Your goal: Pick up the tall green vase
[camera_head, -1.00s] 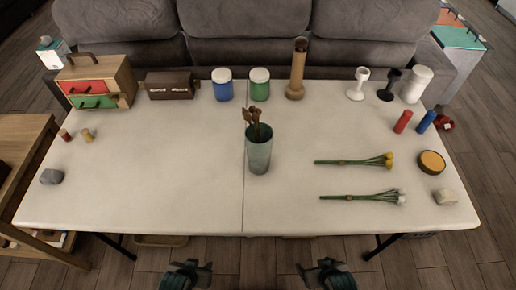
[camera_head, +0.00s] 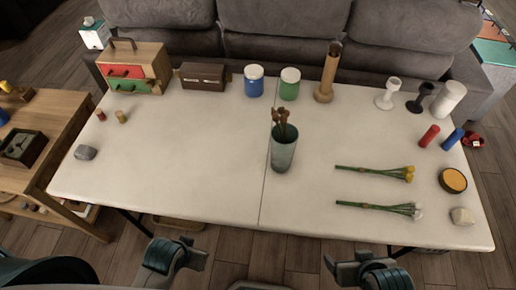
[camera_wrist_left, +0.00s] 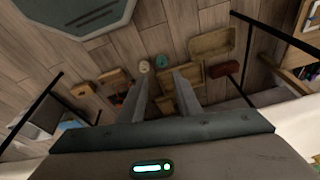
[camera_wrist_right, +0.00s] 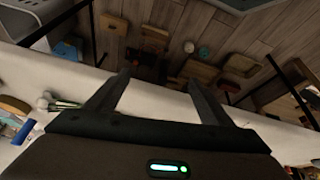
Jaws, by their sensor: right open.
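The tall green vase (camera_head: 284,152) stands upright on the white table, near the middle in the head view. It is greenish, glassy, and holds brown stems that rise above its rim. My right gripper (camera_head: 365,268) is in front of the table's near edge, right of the vase and well apart from it. In the right wrist view its fingers (camera_wrist_right: 158,82) are spread and empty. My left gripper (camera_head: 175,256) is also in front of the near edge, left of the vase. In the left wrist view its fingers (camera_wrist_left: 161,80) are apart with nothing between them. The vase does not show clearly in either wrist view.
Behind the vase are blue (camera_head: 254,82) and green (camera_head: 289,84) jars and a tall wooden cylinder (camera_head: 327,72). Flower bundles with yellow (camera_head: 375,172) and white (camera_head: 380,207) heads lie to its right. The tabletop (camera_head: 190,165) left of the vase is clear.

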